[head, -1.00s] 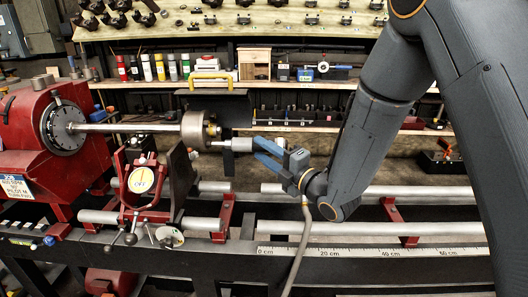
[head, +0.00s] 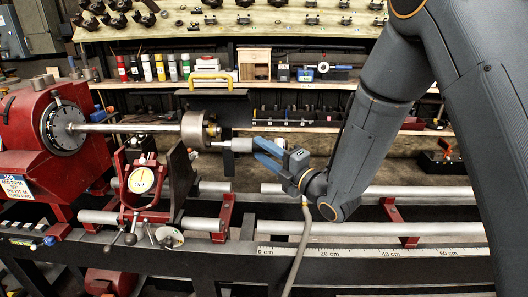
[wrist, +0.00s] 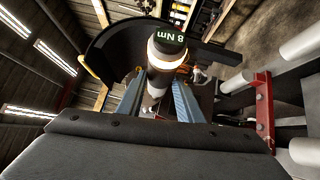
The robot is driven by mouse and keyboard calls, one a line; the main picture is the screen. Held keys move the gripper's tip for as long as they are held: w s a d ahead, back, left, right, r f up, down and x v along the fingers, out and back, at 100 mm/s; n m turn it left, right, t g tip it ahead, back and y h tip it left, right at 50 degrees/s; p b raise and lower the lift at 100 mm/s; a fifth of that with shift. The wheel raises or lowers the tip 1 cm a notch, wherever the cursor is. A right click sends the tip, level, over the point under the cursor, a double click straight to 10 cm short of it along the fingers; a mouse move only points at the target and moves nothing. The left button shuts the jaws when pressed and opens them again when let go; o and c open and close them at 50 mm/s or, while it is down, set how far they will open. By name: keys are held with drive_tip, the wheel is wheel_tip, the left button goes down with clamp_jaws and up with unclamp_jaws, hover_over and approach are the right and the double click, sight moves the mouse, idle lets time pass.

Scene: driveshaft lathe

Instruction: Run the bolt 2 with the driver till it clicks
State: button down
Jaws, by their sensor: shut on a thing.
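My gripper (head: 257,148) has its two blue fingers shut on the driver (head: 238,145), a pale cylinder held roughly level. Its thin tip points left and reaches the face of the round steel flange (head: 194,130) at the right end of the shaft (head: 125,127). In the wrist view the driver (wrist: 160,75) stands between the gripper's blue fingers (wrist: 160,98). It shows a dark end marked "8 Nm" and a bright pale band below. Bolt 2 cannot be made out; the driver's tip and the flange face are too small to tell whether they engage.
The red lathe headstock (head: 30,135) holds the shaft's left end. A dial gauge (head: 141,180) on a red stand is below the shaft. A dark upright plate (head: 182,172) stands below the flange. Steel rails (head: 330,228) run along the bed. Shelves with tools fill the back.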

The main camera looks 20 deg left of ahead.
drive_tip(key=shift+w+d+r+b, duration=0.1)
drive_tip(key=shift+w+d+b, duration=0.1)
drive_tip(key=shift+d, duration=0.55)
drive_tip(key=shift+w+d+f+b, duration=0.1)
drive_tip(key=shift+w+d+b, duration=0.1)
drive_tip(key=shift+d, duration=0.6)
drive_tip(key=shift+w+d+r+b, duration=0.1)
drive_tip(key=shift+w+d+b, duration=0.1)
drive_tip(key=shift+d, duration=0.55)
